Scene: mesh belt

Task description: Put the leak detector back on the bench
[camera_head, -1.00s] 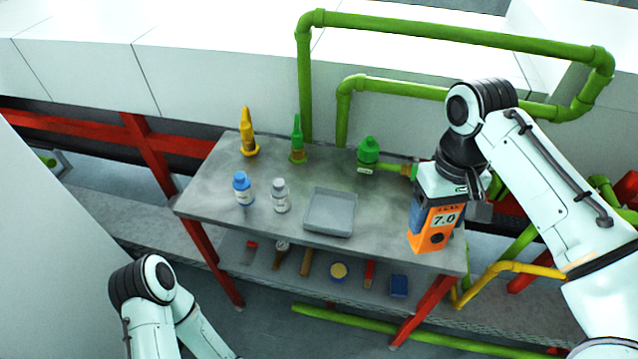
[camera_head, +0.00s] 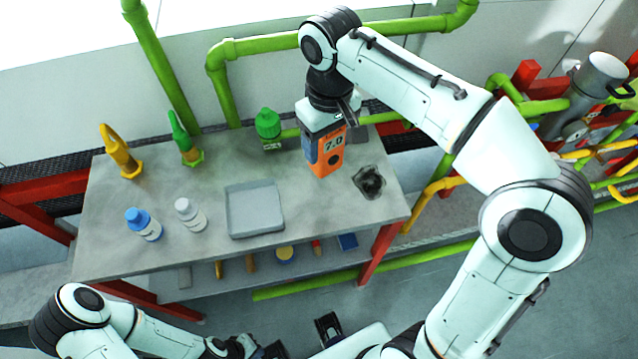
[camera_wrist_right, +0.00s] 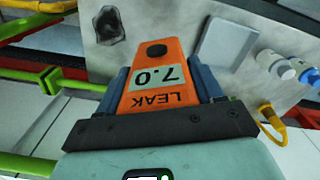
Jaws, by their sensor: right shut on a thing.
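A dark ragged patch (camera_head: 369,182) lies right of the detector. White (camera_head: 190,214) and blue-capped (camera_head: 143,224) bottles stand farther left. Green pipes (camera_head: 222,90) run behind.

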